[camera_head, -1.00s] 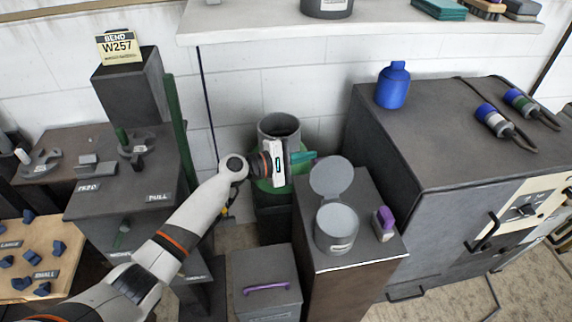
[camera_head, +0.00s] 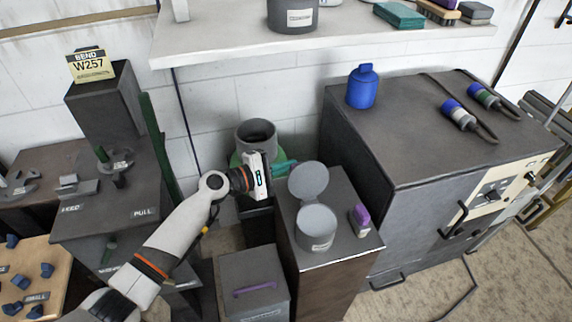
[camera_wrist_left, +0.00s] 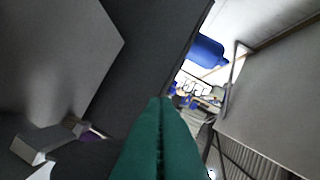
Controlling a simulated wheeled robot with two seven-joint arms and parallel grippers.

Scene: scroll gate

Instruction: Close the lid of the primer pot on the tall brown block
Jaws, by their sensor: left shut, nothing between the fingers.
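The primer pot (camera_head: 316,231) is a grey cylinder on top of the tall brown block (camera_head: 334,282). Its round grey lid (camera_head: 308,181) stands open, tilted up at the pot's far side. My left gripper (camera_head: 286,167) has teal fingers, shut and empty. It is just left of and behind the raised lid in the head view; I cannot tell whether it touches. The shut fingers also show in the left wrist view (camera_wrist_left: 160,138). My right gripper is out of view.
A purple-topped item (camera_head: 360,218) stands right of the pot on the same block. A large dark cabinet (camera_head: 420,150) with a blue bottle (camera_head: 362,88) stands to the right. A grey box with a purple handle (camera_head: 254,289) is in front. A green-and-grey container (camera_head: 256,134) is behind my gripper.

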